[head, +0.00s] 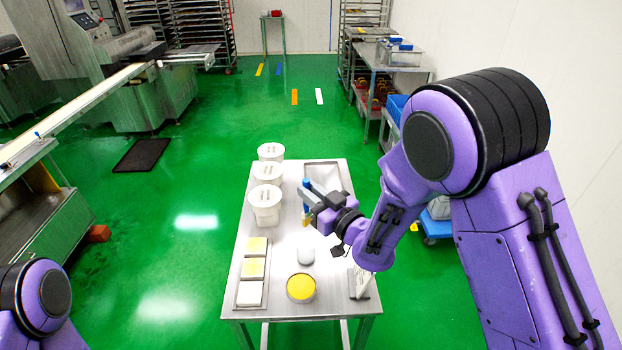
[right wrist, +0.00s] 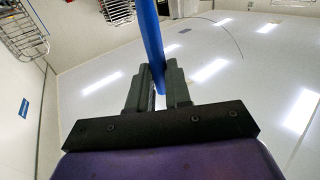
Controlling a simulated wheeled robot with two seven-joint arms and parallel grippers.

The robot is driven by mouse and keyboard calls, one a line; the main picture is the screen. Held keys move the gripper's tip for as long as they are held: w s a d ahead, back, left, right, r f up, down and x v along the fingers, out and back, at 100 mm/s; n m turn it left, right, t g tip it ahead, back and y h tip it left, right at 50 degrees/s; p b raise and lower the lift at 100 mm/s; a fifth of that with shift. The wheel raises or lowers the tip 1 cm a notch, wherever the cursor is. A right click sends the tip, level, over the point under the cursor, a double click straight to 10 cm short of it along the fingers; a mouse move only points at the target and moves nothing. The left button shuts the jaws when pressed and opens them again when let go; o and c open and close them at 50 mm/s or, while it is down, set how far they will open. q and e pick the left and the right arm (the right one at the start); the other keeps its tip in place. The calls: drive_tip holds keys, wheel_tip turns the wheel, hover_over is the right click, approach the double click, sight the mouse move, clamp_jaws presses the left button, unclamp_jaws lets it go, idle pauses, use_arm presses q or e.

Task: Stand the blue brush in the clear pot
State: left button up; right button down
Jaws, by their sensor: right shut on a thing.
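My right gripper (head: 312,200) is shut on the blue brush (head: 306,185) above the steel table. The brush looks roughly upright, with a pale tip below the fingers. In the right wrist view its blue handle (right wrist: 152,45) rises from between the fingers (right wrist: 158,88). A small pale, clear-looking pot (head: 305,256) stands on the table, nearer the front than the brush and apart from it. Its inside is too small to make out. My left gripper is out of view; only part of that arm shows at bottom left.
Several white lidded tubs (head: 265,205) stand along the table's left side. A tray with pale and yellow squares (head: 252,270) lies in front of them. A round dish of yellow (head: 301,287) is near the front. A metal tray (head: 324,172) is at the back right.

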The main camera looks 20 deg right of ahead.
sight(308, 211)
drive_tip(key=f, duration=0.1)
drive_tip(key=w+f+b, duration=0.1)
drive_tip(key=f, duration=0.1)
drive_tip(key=shift+w+a, duration=0.1)
drive_tip(key=shift+w, duration=0.2)
drive_tip(key=shift+f+b, duration=0.4)
drive_tip(key=shift+b, duration=0.2)
use_arm(q)
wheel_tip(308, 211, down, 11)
drive_tip(key=b, duration=0.8)
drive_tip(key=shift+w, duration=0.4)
use_arm(e)
wheel_tip(308, 211, down, 9)
drive_tip(key=shift+s, duration=0.25)
drive_tip(key=c, duration=1)
unclamp_jaws()
